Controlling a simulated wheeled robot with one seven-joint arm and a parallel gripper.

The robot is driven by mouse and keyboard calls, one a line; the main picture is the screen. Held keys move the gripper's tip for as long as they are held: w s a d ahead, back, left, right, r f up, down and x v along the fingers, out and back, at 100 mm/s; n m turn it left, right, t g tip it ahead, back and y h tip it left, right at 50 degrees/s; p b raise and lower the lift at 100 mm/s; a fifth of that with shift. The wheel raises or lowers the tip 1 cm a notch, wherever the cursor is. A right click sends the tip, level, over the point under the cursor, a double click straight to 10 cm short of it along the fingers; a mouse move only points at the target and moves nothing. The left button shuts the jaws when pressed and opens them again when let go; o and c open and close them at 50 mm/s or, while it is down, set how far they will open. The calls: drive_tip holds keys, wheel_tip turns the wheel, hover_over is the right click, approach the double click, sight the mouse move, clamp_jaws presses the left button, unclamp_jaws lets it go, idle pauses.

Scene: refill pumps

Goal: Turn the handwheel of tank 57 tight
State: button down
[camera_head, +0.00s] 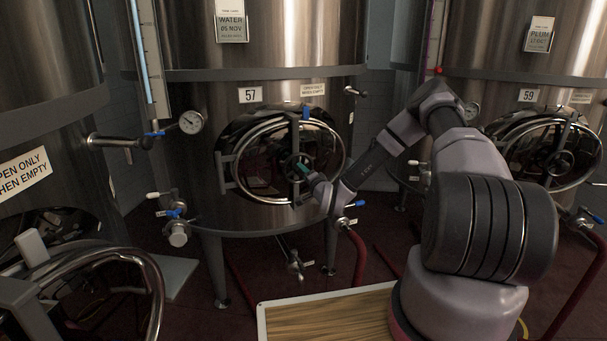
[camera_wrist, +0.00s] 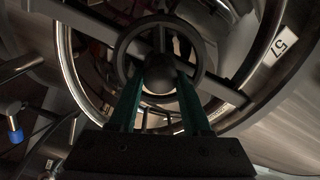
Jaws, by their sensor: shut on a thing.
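Tank 57 (camera_head: 262,218) stands in the middle of the head view, with its number plate (camera_head: 249,95) above an oval manway door. The dark handwheel (camera_head: 287,168) sits at the middle of this door, on a crossbar. In the wrist view the handwheel (camera_wrist: 124,48) is a black ring with spokes and a round hub. My gripper (camera_head: 303,169) reaches it from the lower right. In the wrist view the green fingers of my gripper (camera_wrist: 160,88) are shut on the handwheel at its hub and lower part. The exact contact is partly hidden by the fingers.
Tank 59 (camera_head: 528,95) with a similar door stands to the right, and another tank (camera_head: 40,130) on the left. A gauge (camera_head: 191,122) and blue-handled valves (camera_head: 175,212) flank tank 57's door. A wood-topped surface (camera_head: 330,316) lies below my arm.

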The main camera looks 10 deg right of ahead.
idle(0.4)
drive_tip(key=shift+c, duration=1.7)
unclamp_jaws()
drive_tip(key=shift+s, duration=0.15)
drive_tip(key=v, duration=1)
drive_tip(key=shift+s, duration=0.25)
